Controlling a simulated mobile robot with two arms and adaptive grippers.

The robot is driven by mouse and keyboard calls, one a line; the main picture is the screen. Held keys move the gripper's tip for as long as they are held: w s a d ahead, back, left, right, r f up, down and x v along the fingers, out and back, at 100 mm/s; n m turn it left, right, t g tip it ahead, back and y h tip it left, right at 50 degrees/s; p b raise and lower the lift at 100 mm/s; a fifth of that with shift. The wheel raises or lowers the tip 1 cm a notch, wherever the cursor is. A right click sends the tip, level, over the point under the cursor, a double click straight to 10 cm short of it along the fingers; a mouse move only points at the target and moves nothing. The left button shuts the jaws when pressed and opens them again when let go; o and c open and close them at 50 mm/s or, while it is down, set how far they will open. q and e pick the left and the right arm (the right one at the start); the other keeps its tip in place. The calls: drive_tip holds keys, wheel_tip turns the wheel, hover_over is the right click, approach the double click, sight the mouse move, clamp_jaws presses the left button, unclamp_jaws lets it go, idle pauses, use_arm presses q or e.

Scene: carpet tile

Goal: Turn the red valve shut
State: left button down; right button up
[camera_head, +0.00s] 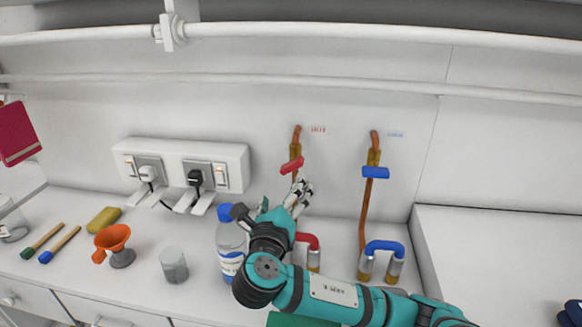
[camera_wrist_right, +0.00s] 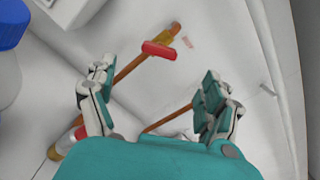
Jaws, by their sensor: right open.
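The red valve handle (camera_head: 292,165) sits on a brass fitting of a copper pipe on the back wall. In the head view the handle is tilted, its right end higher. In the right wrist view the red handle (camera_wrist_right: 159,50) lies ahead of the fingers, slightly above the gap between them. My right gripper (camera_head: 299,193) is just below the handle and apart from it. In the right wrist view my right gripper (camera_wrist_right: 152,92) is open, with fingers spread and nothing between them except the pipe beyond. My left gripper is not in view.
A blue valve handle (camera_head: 376,172) is on the pipe to the right. A blue-capped bottle (camera_head: 230,240) stands close left of my right gripper. Sockets with plugs (camera_head: 195,178) are on the wall.

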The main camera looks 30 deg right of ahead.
sight(291, 170)
drive_tip(key=p+x, duration=0.1)
drive_tip(key=x, duration=0.9)
drive_tip(key=shift+w+d+f+p, duration=0.1)
drive_tip(key=shift+w+d+p, duration=0.15)
drive_tip(key=shift+p, duration=0.1)
drive_tip(key=c, duration=1.2)
